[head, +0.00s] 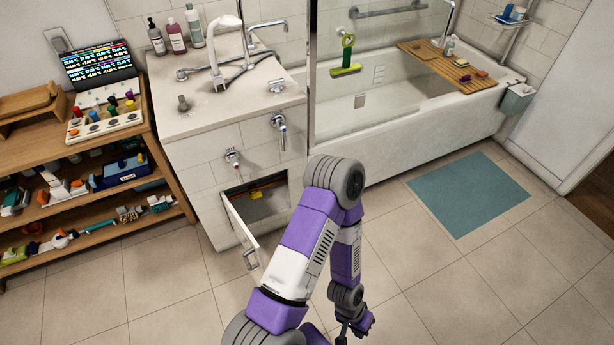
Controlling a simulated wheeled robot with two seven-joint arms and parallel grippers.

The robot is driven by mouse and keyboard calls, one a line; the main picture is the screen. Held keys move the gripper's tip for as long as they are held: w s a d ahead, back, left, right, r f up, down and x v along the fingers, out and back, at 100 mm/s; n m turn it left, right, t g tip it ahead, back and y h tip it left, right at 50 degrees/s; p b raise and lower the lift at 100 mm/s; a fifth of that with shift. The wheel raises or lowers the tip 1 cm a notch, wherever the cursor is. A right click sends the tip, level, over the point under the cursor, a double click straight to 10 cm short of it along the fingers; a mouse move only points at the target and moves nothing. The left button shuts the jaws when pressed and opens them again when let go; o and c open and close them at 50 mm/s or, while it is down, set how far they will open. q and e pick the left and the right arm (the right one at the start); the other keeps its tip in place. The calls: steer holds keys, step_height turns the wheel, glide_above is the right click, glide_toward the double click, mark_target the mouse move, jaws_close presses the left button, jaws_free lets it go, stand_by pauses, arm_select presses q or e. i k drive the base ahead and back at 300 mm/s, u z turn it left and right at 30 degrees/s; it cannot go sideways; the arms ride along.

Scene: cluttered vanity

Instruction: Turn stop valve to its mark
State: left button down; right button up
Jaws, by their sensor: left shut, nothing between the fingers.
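An open access hatch (240,228) in the tiled vanity front shows a dark recess with an orange-yellow fitting (256,194) inside, perhaps the stop valve; its handle and any mark are too small to tell. A white fitting with a red part (232,157) sits on the tiles above, under a small label. A chrome lever fitting (280,124) is to its right. My left gripper (342,338) is shut and empty, low at the bottom edge, right of the hatch and apart from all fittings. Its tips are partly cut off by the frame. My right gripper is out of view.
A wooden shelf unit (165,175) with bottles and tools stands at left. The hatch door swings out over the floor. A bathtub (400,140) with a wooden tray (440,58) is behind. A teal mat (468,195) lies on the open floor at right.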

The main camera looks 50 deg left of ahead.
mark_target(255, 194)
steer(key=u, duration=0.2)
steer(key=i, duration=1.7)
steer(key=u, duration=2)
steer(key=i, duration=1.25)
steer(key=u, duration=0.35)
